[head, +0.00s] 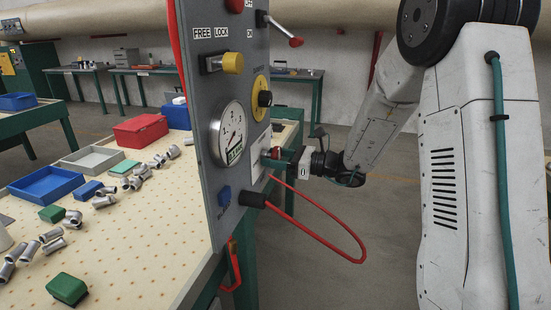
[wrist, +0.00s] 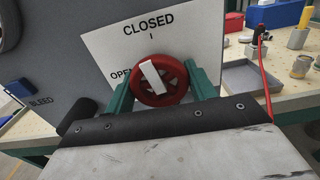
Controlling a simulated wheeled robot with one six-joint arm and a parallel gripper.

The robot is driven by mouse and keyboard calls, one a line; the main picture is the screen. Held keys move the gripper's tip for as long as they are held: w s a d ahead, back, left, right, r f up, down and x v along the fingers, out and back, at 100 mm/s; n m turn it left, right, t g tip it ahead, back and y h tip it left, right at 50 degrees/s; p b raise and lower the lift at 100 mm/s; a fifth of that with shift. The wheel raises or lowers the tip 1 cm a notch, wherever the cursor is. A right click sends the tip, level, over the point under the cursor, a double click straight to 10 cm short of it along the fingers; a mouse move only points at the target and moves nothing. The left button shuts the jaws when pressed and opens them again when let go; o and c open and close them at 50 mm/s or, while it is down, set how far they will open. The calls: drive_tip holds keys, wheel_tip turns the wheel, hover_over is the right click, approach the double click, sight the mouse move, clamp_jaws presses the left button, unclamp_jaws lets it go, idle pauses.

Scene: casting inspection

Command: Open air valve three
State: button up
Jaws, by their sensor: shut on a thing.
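The air valve's red round handle (wrist: 177,74) with a white pointer bar (wrist: 153,77) is on the grey panel (head: 195,110). In the wrist view its label plate (wrist: 112,47) reads CLOSED at the top and, partly covered, OPEN at the left. The bar's upper end leans left of upright, between the two words. My gripper (wrist: 162,84) is shut on the red handle, one green finger on each side. In the head view my gripper (head: 279,155) reaches the panel's face from the right, and the handle is mostly hidden there.
A pressure gauge (head: 230,134), a yellow knob (head: 232,63) and a red lever (head: 295,42) sit on the same panel. A red hose (head: 325,240) loops below my gripper. The bench (head: 140,240) to the left holds trays and metal castings.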

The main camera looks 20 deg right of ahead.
drive_tip(key=n, duration=0.4)
drive_tip(key=shift+n, duration=0.3)
drive_tip(key=n, duration=0.3)
drive_tip(key=shift+w+n, duration=0.1)
drive_tip(key=shift+n, duration=0.2)
drive_tip(key=n, duration=0.4)
drive_tip(key=shift+d, duration=0.1)
drive_tip(key=shift+r+n, duration=0.1)
drive_tip(key=shift+n, duration=1.7)
drive_tip(key=o, duration=1)
